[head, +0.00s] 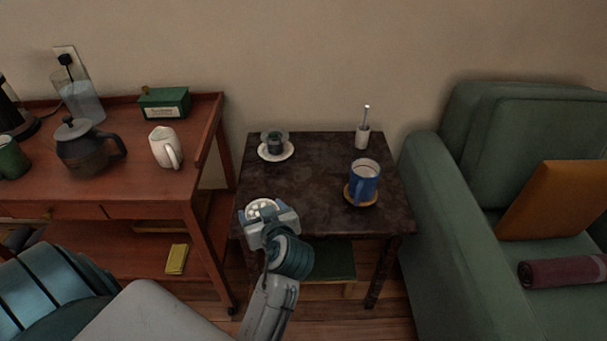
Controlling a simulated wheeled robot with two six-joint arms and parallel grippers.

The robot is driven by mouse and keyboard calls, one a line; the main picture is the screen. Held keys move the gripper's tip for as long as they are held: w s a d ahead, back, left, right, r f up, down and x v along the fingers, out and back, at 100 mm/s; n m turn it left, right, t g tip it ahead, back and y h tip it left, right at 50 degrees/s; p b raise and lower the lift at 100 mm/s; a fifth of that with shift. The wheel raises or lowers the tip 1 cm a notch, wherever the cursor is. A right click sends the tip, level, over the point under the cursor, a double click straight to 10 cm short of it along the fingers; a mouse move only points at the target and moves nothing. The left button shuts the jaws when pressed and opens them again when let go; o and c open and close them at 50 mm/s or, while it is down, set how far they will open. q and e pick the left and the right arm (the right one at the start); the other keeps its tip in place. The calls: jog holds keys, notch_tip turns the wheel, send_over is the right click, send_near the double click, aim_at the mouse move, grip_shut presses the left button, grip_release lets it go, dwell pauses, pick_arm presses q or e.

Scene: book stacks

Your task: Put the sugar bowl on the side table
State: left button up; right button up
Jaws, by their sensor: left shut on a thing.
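The sugar bowl (262,207) is a round white bowl with pale lumps inside. My left gripper (266,216) is shut on it at the front left corner of the side table (313,197). The gripper hides the bowl's lower part, so I cannot tell whether it touches the table top. The side table is small, with a dark, mottled top. My right gripper is not in view.
A blue mug (364,182) stands on a coaster at the table's right. A dark cup (274,143) on a saucer (276,155) and a white holder (363,137) stand at the back. The table's middle is clear. A green armchair (450,240) is right; a wooden cabinet (130,207) is left.

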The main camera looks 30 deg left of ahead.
pick_arm(q)
jog(key=w, duration=0.4)
jog(key=w+a+f, duration=0.1)
jog(key=w, duration=0.9)
jog(key=shift+w+a+f, duration=0.1)
jog(key=shift+a+f, duration=0.1)
jog(key=shift+a, duration=0.15)
notch_tip(320, 180, down, 4)
jog(key=shift+r+b, duration=0.25)
jog(key=shift+b, duration=0.15)
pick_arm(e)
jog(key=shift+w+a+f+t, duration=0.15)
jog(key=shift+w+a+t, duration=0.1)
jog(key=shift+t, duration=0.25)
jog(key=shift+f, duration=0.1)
pick_arm(q)
jog(key=o, duration=1.1)
jog(key=shift+o, duration=0.2)
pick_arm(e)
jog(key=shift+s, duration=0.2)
pick_arm(q)
jog(key=shift+r, duration=0.1)
